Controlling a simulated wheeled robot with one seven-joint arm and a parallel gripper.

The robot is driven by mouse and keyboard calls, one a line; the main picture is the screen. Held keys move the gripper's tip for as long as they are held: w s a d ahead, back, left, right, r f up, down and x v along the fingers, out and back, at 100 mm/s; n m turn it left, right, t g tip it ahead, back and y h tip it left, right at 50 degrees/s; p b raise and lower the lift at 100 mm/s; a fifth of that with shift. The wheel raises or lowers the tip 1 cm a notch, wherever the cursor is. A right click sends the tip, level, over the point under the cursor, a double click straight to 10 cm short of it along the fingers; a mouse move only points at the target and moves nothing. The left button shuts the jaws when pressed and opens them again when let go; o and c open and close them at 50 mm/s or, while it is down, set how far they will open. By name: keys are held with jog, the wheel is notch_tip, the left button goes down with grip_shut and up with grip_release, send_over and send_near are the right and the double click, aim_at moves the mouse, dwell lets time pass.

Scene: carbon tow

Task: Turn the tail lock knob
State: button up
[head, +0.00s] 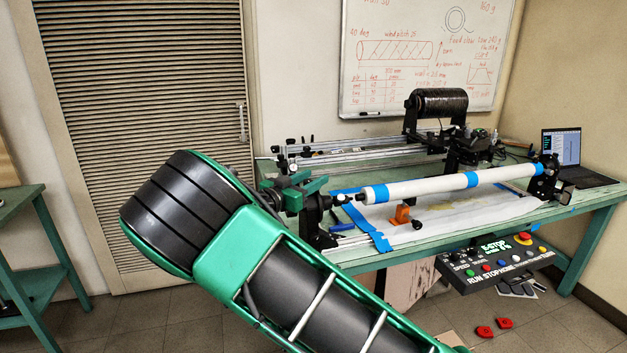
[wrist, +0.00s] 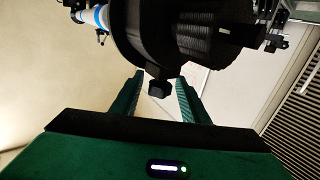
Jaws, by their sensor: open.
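The tail lock knob (wrist: 160,89) is a small black lobed knob below a large dark round part in the wrist view. My gripper (wrist: 159,78) is open, with one green finger on each side of the knob and a gap showing on both sides. I cannot tell how deep the knob sits between the fingers. In the head view my green gripper (head: 302,187) is at the left end of the winding machine, by its black tail stand (head: 312,222). The knob cannot be made out clearly there.
A white mandrel (head: 420,189) with blue tape runs along the green bench (head: 595,200). An orange block (head: 402,214) sits under it. A black spool (head: 440,103) stands behind. A control panel (head: 490,265) hangs at the front. A laptop (head: 563,150) is at the right.

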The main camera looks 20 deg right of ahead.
jog(key=v, duration=0.8)
jog(key=shift+s+a, duration=0.15)
jog(key=shift+a, duration=0.25)
jog(key=shift+s, duration=0.1)
